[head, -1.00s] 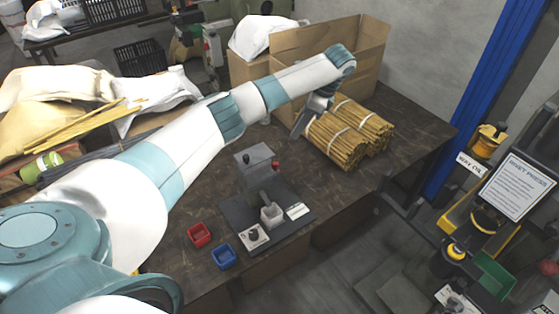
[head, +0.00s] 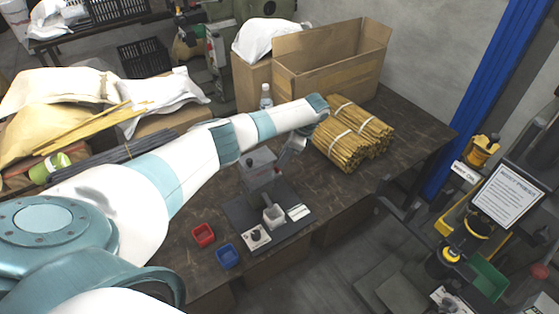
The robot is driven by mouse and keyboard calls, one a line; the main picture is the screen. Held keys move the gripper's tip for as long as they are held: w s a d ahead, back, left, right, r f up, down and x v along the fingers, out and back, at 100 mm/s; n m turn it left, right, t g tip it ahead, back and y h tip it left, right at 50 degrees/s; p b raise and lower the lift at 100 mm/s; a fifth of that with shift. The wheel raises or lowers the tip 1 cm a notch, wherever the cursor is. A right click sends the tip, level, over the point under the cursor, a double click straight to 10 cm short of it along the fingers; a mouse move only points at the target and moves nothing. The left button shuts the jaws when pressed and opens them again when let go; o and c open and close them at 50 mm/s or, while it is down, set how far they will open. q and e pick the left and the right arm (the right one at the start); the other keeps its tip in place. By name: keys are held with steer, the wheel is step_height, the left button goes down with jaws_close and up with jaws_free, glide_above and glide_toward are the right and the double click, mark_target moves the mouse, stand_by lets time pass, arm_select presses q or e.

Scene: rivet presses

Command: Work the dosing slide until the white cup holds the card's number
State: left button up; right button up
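The grey dosing device (head: 260,168) stands on a dark base plate (head: 240,214) on the workbench. A white plate with a black knob (head: 256,236) sits at the front of the base. My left gripper (head: 283,164) points down beside the device's right side, close to a small red part. Whether it touches or grips anything cannot be told. My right gripper is out of view.
A red bin (head: 203,235) and a blue bin (head: 227,256) stand left of the base. Tied bundles of yellowish rods (head: 350,140) lie on the bench to the right. A cardboard box (head: 335,70) and a clear bottle (head: 266,97) stand behind. The bench's front edge is near.

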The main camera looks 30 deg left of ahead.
arm_select(q)
steer(key=shift+x, duration=1.85)
jaws_close()
steer(key=shift+w+d+f+b, duration=0.1)
steer(key=shift+w+f+b, duration=0.05)
steer(key=shift+w+b, duration=0.3)
steer(key=w+b, duration=0.1)
steer(key=b, duration=0.1)
steer(key=w+d+b, duration=0.1)
steer(key=shift+w+d+r+b, duration=0.15)
steer(key=shift+w+r+b, duration=0.15)
steer(key=shift+w+b, duration=0.05)
